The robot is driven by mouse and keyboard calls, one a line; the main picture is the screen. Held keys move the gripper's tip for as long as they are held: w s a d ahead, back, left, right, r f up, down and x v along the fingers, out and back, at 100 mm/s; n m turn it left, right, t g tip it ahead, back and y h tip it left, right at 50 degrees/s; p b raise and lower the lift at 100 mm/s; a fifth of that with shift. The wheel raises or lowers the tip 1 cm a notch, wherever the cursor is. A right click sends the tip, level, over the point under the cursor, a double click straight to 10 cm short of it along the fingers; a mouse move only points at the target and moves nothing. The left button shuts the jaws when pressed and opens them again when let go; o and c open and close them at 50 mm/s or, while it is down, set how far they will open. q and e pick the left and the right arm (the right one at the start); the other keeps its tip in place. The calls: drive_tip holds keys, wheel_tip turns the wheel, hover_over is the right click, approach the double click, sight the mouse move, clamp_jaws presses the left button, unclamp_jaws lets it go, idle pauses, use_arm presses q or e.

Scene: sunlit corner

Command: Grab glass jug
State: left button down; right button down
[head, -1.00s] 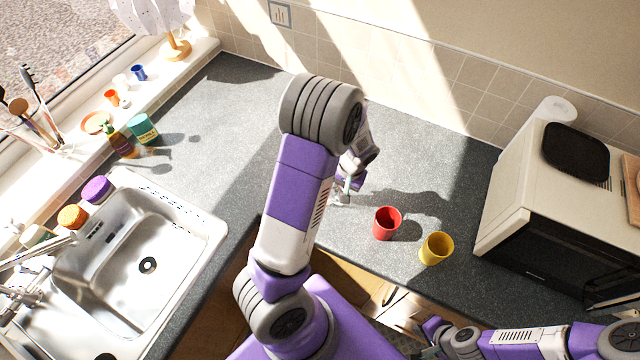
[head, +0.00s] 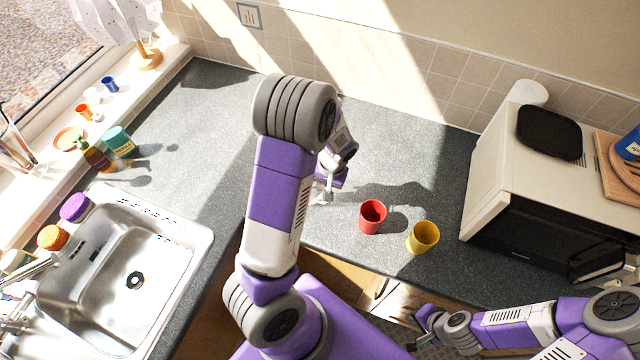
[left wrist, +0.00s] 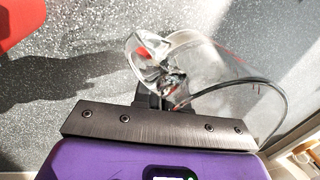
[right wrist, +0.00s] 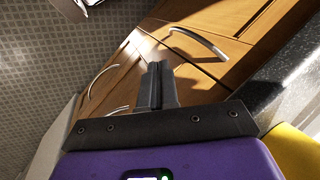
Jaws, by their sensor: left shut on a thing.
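The clear glass jug (left wrist: 225,72) fills the right of the left wrist view, with its rim and dark edge line showing. In the head view only a small clear part of the jug (head: 323,197) shows below my left gripper (head: 327,184); my arm hides the rest. My left gripper (left wrist: 160,92) is shut on the jug, at the counter. My right gripper (head: 416,344) is low in front of the counter, away from the jug. In the right wrist view my right gripper (right wrist: 158,70) has its fingers together with nothing between them.
A red cup (head: 372,217) stands just right of the jug, and a yellow cup (head: 422,238) further right. A microwave (head: 520,195) stands at the right and a steel sink (head: 125,285) at the left. The counter (head: 215,120) behind my left arm is clear. Wooden cupboards (right wrist: 205,45) are below.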

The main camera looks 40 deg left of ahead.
use_arm(q)
drive_tip(key=shift+w+a+r+p, duration=0.1)
drive_tip(key=shift+w+r+p, duration=0.1)
drive_tip(key=shift+r, duration=2.3)
drive_tip(key=shift+w+r+p, duration=0.1)
drive_tip(key=shift+r+p, duration=0.05)
drive_tip(key=shift+r, duration=2.3)
drive_tip(key=shift+s, duration=0.1)
